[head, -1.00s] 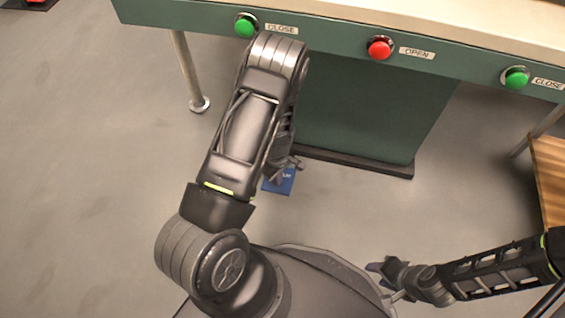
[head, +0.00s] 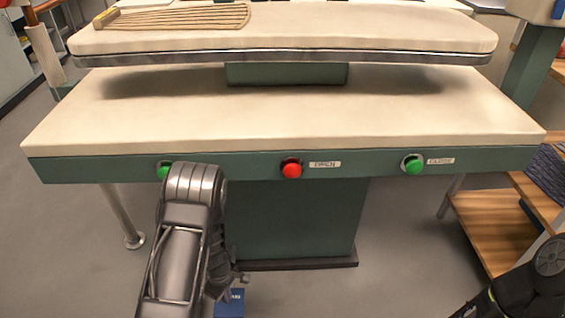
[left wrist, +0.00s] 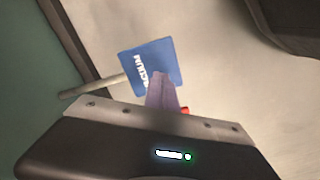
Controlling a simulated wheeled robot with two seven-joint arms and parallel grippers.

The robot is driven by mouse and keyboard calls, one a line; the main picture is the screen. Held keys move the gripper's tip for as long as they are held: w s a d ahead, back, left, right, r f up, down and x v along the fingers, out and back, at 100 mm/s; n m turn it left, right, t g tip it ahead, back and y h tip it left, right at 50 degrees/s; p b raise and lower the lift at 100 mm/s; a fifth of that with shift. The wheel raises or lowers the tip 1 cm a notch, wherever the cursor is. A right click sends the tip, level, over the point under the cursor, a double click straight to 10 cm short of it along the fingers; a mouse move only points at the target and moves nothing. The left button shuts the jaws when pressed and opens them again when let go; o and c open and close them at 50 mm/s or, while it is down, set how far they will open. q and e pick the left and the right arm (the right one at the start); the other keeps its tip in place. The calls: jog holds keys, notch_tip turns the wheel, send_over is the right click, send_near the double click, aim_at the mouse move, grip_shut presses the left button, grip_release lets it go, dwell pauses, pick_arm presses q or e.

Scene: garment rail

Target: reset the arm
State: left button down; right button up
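My left arm reaches up from the bottom of the head view, its top link in front of the press's green front panel. My left gripper (head: 241,278) is mostly hidden behind that arm, low over the floor by the press's base. In the left wrist view the gripper (left wrist: 163,92) shows its fingers together as one narrow wedge, with nothing between them. Beyond the fingers is a blue pedal marked with white letters (left wrist: 150,62), which also shows in the head view (head: 230,303). A dark part of my right arm shows at the bottom right; its gripper is out of view.
The press (head: 280,115) has a pale lower board and a raised upper board. Its front carries a red OPEN button (head: 292,168) and green CLOSE buttons (head: 412,164); my arm partly covers the left one (head: 163,171). A wooden shelf (head: 490,220) stands at right.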

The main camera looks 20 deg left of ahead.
pick_arm(q)
jog(key=shift+w+a, duration=0.1)
jog(key=shift+s+a+f+m+y, duration=0.15)
jog(key=shift+s+a+m+y, duration=0.15)
jog(key=shift+m, duration=0.6)
jog(key=s+d+r+m+h, duration=0.15)
jog(key=s+d+m, duration=0.25)
jog(key=d, duration=0.4)
jog(key=s+d+r+m+t+h, duration=0.1)
jog(key=s+d+r+m, duration=0.1)
jog(key=s+d+m, duration=0.45)
jog(key=s+d+r+m+h, duration=0.2)
jog(key=d, duration=0.8)
notch_tip(320, 180, up, 29)
jog(key=s+d+p, duration=0.1)
jog(key=p, duration=2.7)
jog(key=shift+s+f+p, duration=0.15)
jog(key=shift+s+p, duration=0.1)
jog(key=shift+p, duration=0.1)
pick_arm(e)
notch_tip(320, 180, up, 29)
jog(key=s+a, duration=0.1)
jog(key=shift+s+a+f, duration=0.15)
jog(key=shift+s+a, duration=0.2)
pick_arm(q)
jog(key=shift+d+f, duration=0.1)
pick_arm(e)
jog(key=shift+f, duration=0.1)
